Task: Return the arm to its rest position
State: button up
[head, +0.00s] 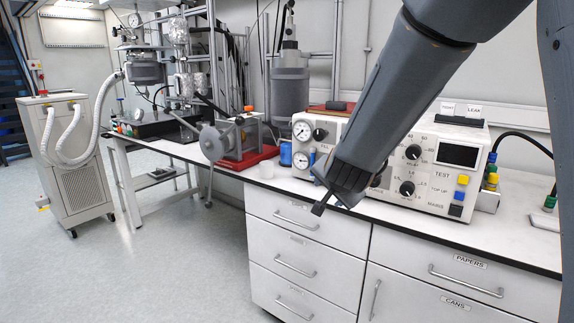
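My arm comes in from the upper right of the head view and slants down to the left across the bench. My gripper (324,204) is at its lower end, in front of the bench's front edge and above the drawers. One dark finger shows clearly, pointing down and left. I see nothing held in the gripper.
A white-topped bench (520,235) with drawers (300,225) runs below the arm. A control box (425,165) with dials stands behind the arm. A crank device (225,140) sits on a red tray to the left. A wheeled unit (75,165) with white hoses stands far left. The left floor is clear.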

jog(key=s+d+f+n+g+p, duration=0.1)
jog(key=s+d+f+n+g, duration=0.1)
jog(key=s, duration=0.9)
jog(key=s+d+f+n+g+p, duration=0.1)
jog(key=s+d+f+n+g, duration=0.1)
jog(key=s, duration=0.9)
jog(key=s+d+f+n+g+p, duration=0.1)
jog(key=s+d+f+n+g, duration=0.2)
jog(key=s, duration=0.8)
jog(key=n+g, duration=0.2)
jog(key=g, duration=0.1)
jog(key=shift+f+g, duration=0.4)
